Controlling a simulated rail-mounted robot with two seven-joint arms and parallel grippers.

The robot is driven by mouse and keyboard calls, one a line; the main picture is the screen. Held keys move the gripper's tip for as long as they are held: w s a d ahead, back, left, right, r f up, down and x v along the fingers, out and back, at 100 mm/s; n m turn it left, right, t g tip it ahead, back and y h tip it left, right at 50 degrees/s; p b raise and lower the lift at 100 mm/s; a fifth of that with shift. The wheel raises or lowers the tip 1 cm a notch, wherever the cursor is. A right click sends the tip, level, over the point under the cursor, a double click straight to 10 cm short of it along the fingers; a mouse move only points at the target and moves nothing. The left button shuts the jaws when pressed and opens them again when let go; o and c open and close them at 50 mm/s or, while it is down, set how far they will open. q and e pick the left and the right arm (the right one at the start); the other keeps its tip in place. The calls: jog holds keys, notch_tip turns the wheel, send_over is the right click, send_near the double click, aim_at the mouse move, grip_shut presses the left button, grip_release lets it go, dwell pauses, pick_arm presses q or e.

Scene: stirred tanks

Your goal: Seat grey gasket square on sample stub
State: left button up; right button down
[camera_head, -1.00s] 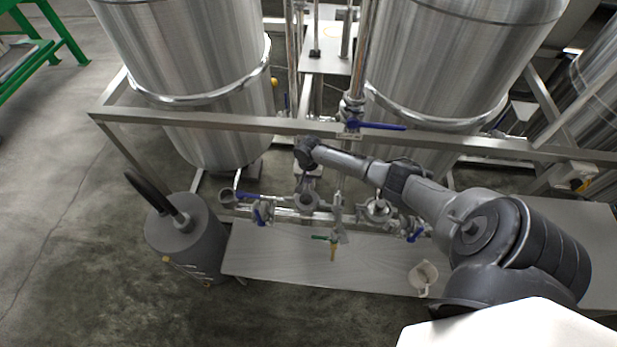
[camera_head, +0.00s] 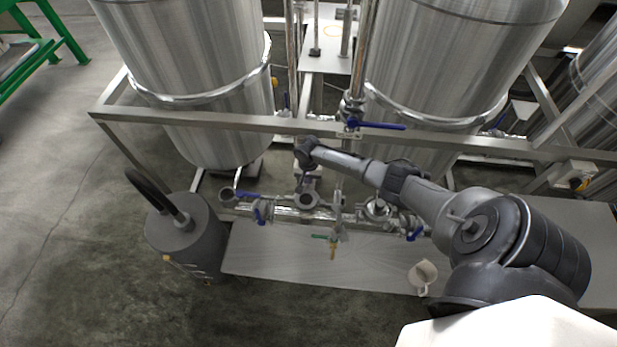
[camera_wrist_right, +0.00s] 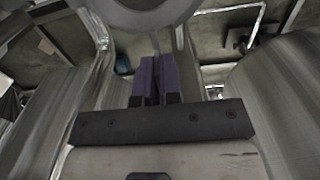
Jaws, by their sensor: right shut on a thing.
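My right gripper (camera_head: 308,182) points down from my wrist at the middle of the head view. It sits just above and against the round grey open end of a pipe fitting (camera_head: 307,200), which looks like the sample stub. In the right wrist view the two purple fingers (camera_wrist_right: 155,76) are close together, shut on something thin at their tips. A large grey round rim (camera_wrist_right: 150,14) shows just beyond the fingertips. I cannot tell gasket from stub face there, or whether they touch. My left gripper is not in view.
A pipe line with blue-handled valves (camera_head: 262,214) runs beside the stub. A brass-tipped tap (camera_head: 333,250) hangs to the right. A bench (camera_head: 290,257) holds a pale jug (camera_head: 423,276). A steel frame rail (camera_head: 230,121) crosses before the tanks. A grey canister (camera_head: 185,240) stands left.

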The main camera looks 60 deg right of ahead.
jog(key=shift+f, duration=0.55)
jog(key=shift+f+b, duration=0.6)
jog(key=shift+f, duration=0.1)
jog(key=c, duration=1.2)
grip_release()
jog(key=shift+r, duration=0.25)
notch_tip(320, 180, up, 13)
jog(key=p, duration=0.2)
jog(key=shift+r+p, duration=0.2)
jog(key=shift+p, duration=0.15)
